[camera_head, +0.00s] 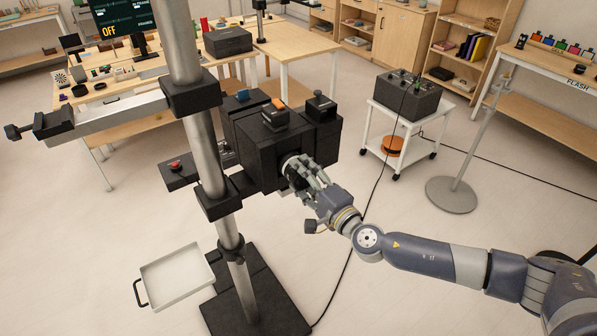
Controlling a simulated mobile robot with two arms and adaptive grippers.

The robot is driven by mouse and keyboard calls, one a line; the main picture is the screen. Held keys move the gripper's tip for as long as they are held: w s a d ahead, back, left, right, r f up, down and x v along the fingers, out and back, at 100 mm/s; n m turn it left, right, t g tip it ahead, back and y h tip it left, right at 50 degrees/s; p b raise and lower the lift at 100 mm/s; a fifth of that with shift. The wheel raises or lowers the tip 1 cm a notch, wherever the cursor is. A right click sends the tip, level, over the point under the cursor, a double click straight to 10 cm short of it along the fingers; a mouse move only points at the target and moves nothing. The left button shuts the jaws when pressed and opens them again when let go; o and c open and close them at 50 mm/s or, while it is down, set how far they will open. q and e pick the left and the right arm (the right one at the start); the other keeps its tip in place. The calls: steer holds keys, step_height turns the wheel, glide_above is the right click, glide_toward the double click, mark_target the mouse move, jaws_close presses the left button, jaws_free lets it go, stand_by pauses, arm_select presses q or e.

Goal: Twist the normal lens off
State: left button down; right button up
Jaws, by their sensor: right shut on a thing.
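A large black camera (272,137) is mounted on the metal column stand near the middle of the head view. The lens (289,160) sits on the camera's front, with a pale ring visible; my fingers cover much of it. My right gripper (303,174) reaches in from the right and is shut around the lens, against the camera's front. The lens is still at the camera body; I cannot tell whether it has turned. My left gripper is not in view.
The column (207,150) stands left of the camera on a black base (272,300). A white tray (178,276) is at lower left. A white cart (399,122) carries a dark box (407,94). A cable crosses the floor. A thin stand (463,165) is at right.

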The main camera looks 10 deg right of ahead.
steer(key=shift+s+d+r, duration=0.1)
steer(key=shift+s+d, duration=0.2)
steer(key=shift+s, duration=0.35)
stand_by(1.0)
steer(key=shift+s, duration=0.2)
steer(key=shift+d, duration=0.1)
stand_by(0.4)
steer(key=shift+v, duration=1.25)
steer(key=shift+v, duration=2)
steer(key=shift+r, duration=0.1)
